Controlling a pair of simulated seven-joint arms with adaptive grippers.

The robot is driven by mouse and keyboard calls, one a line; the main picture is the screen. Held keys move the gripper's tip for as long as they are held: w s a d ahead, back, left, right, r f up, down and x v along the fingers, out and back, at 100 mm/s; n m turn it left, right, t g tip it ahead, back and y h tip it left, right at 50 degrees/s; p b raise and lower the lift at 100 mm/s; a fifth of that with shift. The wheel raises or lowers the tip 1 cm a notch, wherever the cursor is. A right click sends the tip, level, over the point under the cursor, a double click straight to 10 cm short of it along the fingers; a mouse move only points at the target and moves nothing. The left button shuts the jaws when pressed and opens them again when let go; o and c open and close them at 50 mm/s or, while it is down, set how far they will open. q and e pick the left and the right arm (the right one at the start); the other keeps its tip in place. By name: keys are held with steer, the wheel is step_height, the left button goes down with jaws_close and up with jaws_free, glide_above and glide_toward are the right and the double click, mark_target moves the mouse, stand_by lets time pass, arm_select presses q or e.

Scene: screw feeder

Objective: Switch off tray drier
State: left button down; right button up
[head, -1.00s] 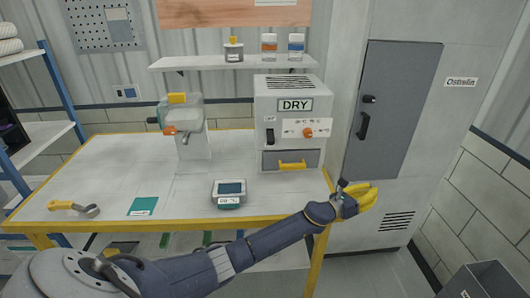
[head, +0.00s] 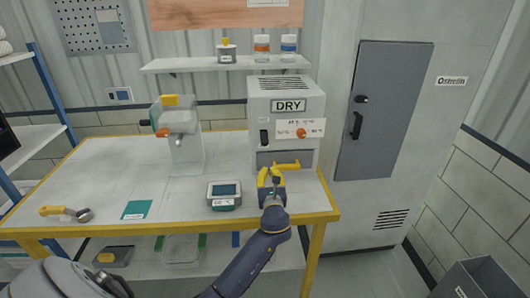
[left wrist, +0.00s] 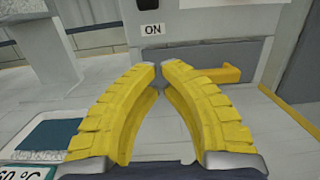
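The tray drier (head: 286,125) is a white box labelled DRY at the table's back right. A dark rocker switch (head: 264,138) is on the left of its front. In the left wrist view the switch's lower end (left wrist: 147,4) shows at the top edge, above an ON label (left wrist: 152,30). A yellow tray handle (head: 287,165) is low on the drier's front. My left gripper (head: 270,172) has yellow fingers and is in front of and below the switch, apart from it. Its fingertips (left wrist: 163,66) nearly meet, with nothing between them. My right gripper is not in view.
A clear-topped machine (head: 186,140) stands farther back. A teal card (head: 137,210) and a yellow-handled tool (head: 66,213) lie at the left front. The table (head: 110,168) is clear between them.

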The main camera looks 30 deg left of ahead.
mark_target(264, 151)
arm_select(q)
steer(key=shift+s+a+f, duration=0.1)
steer(key=shift+s+a, duration=0.15)
steer(key=shift+w, duration=0.1)
steer(key=x, duration=1)
steer(key=shift+s+d+r, duration=0.15)
steer(key=shift+s+r, duration=0.1)
steer(key=shift+r, duration=0.35)
steer(key=shift+s+d+r, duration=0.2)
steer(key=shift+s+r, duration=0.05)
steer(key=shift+r, duration=0.3)
steer(key=shift+s+d+r, duration=0.15)
steer(key=shift+s+r, duration=0.1)
steer(key=shift+r, duration=0.35)
steer(key=shift+d, duration=0.15)
